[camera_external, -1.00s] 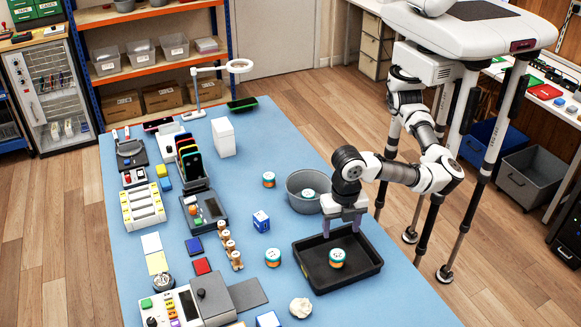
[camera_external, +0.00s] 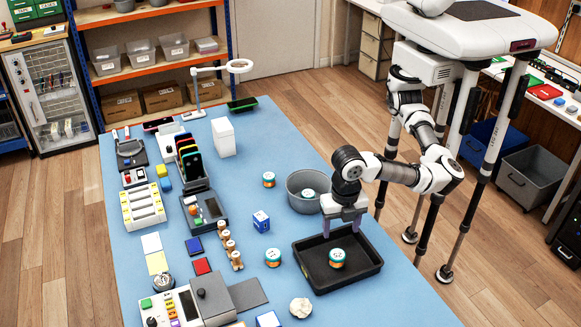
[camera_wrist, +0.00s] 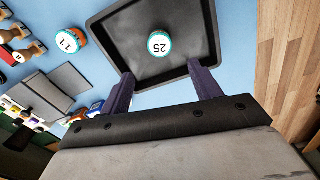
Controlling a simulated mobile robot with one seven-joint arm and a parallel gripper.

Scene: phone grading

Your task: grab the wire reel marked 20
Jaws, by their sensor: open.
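Several round reels with teal and orange sides and white tops stand about. One reel (camera_external: 337,258) is inside the black tray (camera_external: 299,262); in the wrist view its top (camera_wrist: 159,44) seems to read 25. Another reel (camera_external: 272,257) is on the blue table left of the tray; its mark (camera_wrist: 69,41) looks like 11 or 17. A third reel (camera_external: 269,179) stands farther back, and one more reel (camera_external: 308,193) is in the grey bowl (camera_external: 294,190); their marks are unreadable. My gripper (camera_wrist: 160,76) is open and empty, pointing down above the tray's back edge.
A blue box (camera_external: 261,221) stands between bowl and spools. Devices and phones fill the table's left side. The table between bowl and white bin (camera_external: 223,137) is largely clear.

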